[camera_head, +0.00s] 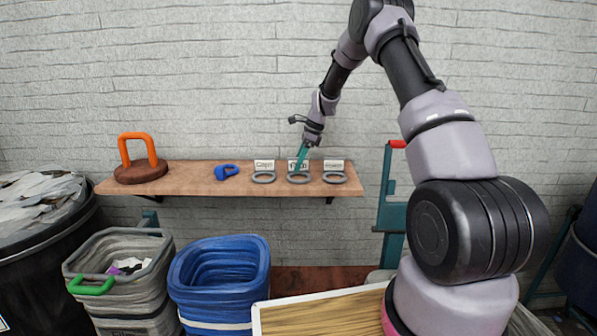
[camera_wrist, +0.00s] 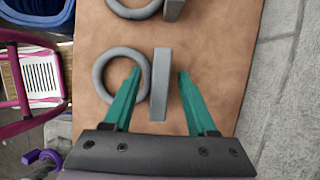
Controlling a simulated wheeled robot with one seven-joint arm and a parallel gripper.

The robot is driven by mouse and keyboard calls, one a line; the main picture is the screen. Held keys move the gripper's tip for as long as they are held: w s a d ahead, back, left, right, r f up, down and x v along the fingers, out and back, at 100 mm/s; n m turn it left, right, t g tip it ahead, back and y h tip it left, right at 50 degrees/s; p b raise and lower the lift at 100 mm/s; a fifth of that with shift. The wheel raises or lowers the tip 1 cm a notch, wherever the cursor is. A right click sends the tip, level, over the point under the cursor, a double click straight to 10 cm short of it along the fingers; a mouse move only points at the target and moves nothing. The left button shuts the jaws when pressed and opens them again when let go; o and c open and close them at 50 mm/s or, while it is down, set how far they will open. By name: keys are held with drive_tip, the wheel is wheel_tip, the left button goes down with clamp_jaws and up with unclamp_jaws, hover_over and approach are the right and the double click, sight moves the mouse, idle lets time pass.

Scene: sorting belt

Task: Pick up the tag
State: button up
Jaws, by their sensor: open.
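Three tags, each a grey ring with an upright pale lettered plate behind it, stand in a row on the wooden shelf. My gripper (camera_head: 299,167) is at the middle tag (camera_head: 298,179), and its teal fingers partly cover the plate. In the wrist view my gripper (camera_wrist: 160,72) is open, with the middle tag's plate (camera_wrist: 160,100) between its fingers. The left finger lies over the ring (camera_wrist: 101,70) and the right finger is beyond the plate, with a gap on that side. The left tag (camera_head: 264,177) and right tag (camera_head: 334,177) stand beside it.
The wooden shelf (camera_head: 195,183) also carries a blue clip (camera_head: 227,172) and an orange-handled block (camera_head: 141,170). A grey bin (camera_head: 125,290) and a blue bin (camera_head: 220,280) stand below. A brick wall is close behind the shelf.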

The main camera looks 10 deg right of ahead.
clamp_jaws()
